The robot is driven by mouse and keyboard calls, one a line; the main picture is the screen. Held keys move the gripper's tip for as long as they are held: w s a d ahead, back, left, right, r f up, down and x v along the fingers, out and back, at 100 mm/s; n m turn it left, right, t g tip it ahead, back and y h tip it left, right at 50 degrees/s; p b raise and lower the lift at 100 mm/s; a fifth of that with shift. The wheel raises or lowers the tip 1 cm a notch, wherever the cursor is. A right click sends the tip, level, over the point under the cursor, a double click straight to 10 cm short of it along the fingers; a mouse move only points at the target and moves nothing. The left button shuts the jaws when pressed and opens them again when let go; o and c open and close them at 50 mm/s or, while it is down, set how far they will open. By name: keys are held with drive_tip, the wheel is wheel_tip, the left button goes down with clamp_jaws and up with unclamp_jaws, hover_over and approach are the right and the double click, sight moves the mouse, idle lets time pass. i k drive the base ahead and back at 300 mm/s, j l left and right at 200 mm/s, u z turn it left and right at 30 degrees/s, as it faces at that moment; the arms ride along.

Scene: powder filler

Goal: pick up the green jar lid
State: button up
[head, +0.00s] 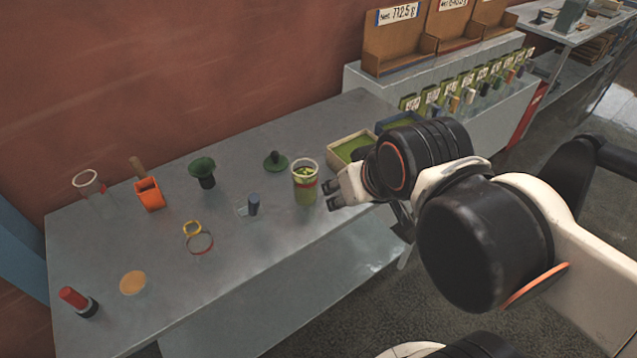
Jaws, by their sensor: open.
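The green jar lid (276,163) lies on the grey table in the head view, a flat green disc with a dark knob on top. A clear jar (305,186) with green contents and a red band stands just right of the lid, between it and my gripper. My gripper (331,196) is open and appears empty, just right of the jar and apart from the lid. I cannot tell whether its fingertips touch the jar. My arm hides part of the table's right end.
A green-lined tray (350,146) sits behind my gripper. The table's front middle (240,265) is clear.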

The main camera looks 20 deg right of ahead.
sight(276, 163)
drive_tip(key=i+l+u, duration=0.1)
drive_tip(key=i+l, duration=0.5)
drive_tip(key=i, duration=0.15)
